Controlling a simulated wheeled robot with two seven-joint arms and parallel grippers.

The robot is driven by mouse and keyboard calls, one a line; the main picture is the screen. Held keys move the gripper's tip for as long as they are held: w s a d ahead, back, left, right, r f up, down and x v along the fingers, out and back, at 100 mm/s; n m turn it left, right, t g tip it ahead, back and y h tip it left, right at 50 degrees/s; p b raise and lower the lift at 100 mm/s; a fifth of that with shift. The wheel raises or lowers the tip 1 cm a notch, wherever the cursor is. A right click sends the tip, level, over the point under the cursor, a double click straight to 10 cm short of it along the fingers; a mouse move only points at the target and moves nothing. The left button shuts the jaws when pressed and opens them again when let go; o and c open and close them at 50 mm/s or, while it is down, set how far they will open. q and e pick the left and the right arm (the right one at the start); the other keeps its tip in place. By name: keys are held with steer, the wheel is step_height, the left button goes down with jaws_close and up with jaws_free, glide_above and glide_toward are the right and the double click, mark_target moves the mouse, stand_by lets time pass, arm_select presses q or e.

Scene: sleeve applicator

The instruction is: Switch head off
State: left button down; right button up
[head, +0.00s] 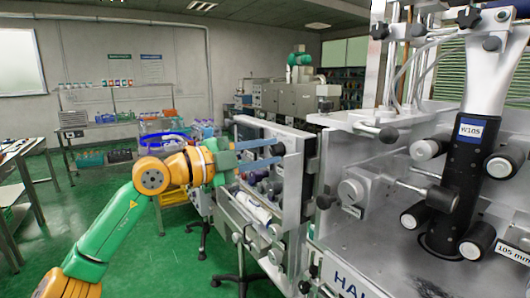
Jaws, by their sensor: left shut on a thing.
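The sleeve applicator (365,235) fills the right side, a grey metal machine. Its black upright head (467,160) carries a "W105" label and several black-and-white knobs. A grey control panel (293,180) stands on edge at the machine's left end. My left gripper (279,151) reaches to this panel from the left. Its two bluish fingers are shut on a small dark part at the panel's upper edge. The fingers and the viewing angle hide most of that part, so I cannot tell which control it is. My right gripper is out of view.
A shelf with bottles and bins (115,125) stands against the back wall. Grey cabinets (285,97) stand behind the panel. A roller and hoses hang below the panel. Green floor (160,255) is open at the lower left. A table edge shows far left.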

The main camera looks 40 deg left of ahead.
arm_select(q)
steer(key=shift+r, duration=0.1)
steer(key=c, duration=0.6)
jaws_free()
steer(key=shift+w, duration=0.1)
steer(key=shift+f, duration=0.2)
steer(key=b+v, duration=0.5)
steer(key=v, duration=0.2)
steer(key=shift+r, duration=0.15)
